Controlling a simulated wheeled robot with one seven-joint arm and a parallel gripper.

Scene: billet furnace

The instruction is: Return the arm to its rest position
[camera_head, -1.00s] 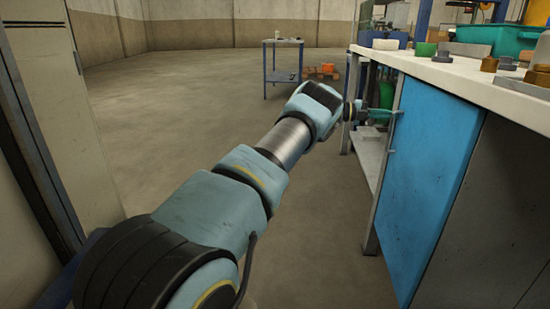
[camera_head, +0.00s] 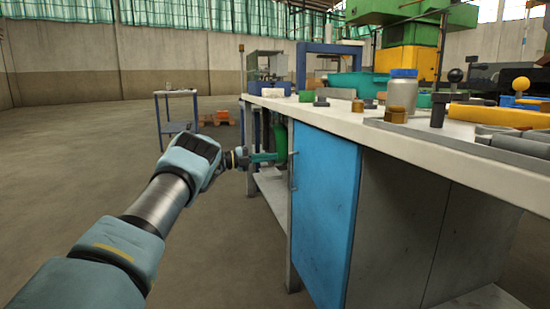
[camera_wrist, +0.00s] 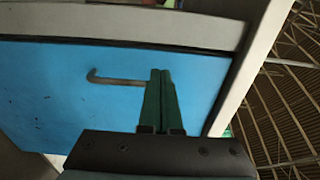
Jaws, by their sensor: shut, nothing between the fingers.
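My gripper (camera_head: 272,157) has green fingers, held together with nothing between them. It is beside the blue cabinet door (camera_head: 325,215), near the door's left edge and its small handle (camera_head: 293,172). In the wrist view, the closed fingers (camera_wrist: 160,85) point at the blue door (camera_wrist: 60,100). The bent metal handle (camera_wrist: 115,80) runs up to the left side of the fingers; I cannot tell whether they touch. My arm stretches forward from the lower left of the head view.
The workbench top (camera_head: 345,120) above the door holds a white jar (camera_head: 402,92), a teal bin (camera_head: 358,82) and several tools and parts. A rounded green thing (camera_head: 280,140) is just behind my fingers. A small table (camera_head: 177,110) stands farther back. The floor at left is open.

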